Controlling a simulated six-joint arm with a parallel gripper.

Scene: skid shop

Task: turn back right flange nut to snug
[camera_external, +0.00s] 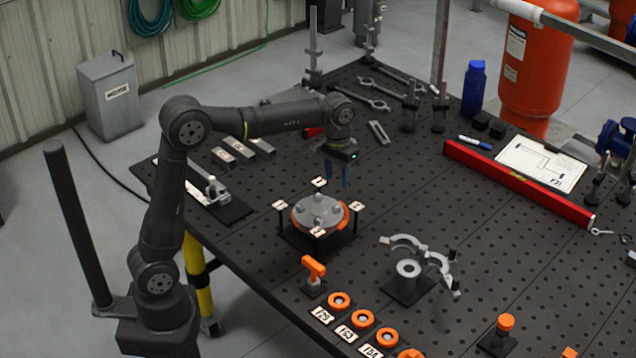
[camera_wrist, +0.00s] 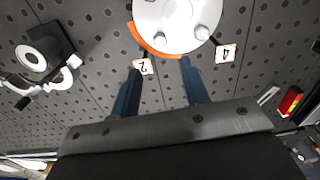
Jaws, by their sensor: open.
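The round grey flange (camera_external: 320,207) with an orange ring under it sits on a dark stand on the bench. Several nuts stand up on its top; I cannot tell which is the back right one. My gripper (camera_external: 334,183) is open and empty, pointing down above and behind the flange. In the wrist view its two blue fingers (camera_wrist: 158,88) are spread apart below the flange, touching no nut.
Numbered tags stand around the flange, including one at the right (camera_external: 356,205). An orange-handled tool (camera_external: 313,268) and orange rings (camera_external: 339,300) are in front. A grey clamp-like part (camera_external: 408,268) stands at right. A red level (camera_external: 520,185) lies farther right.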

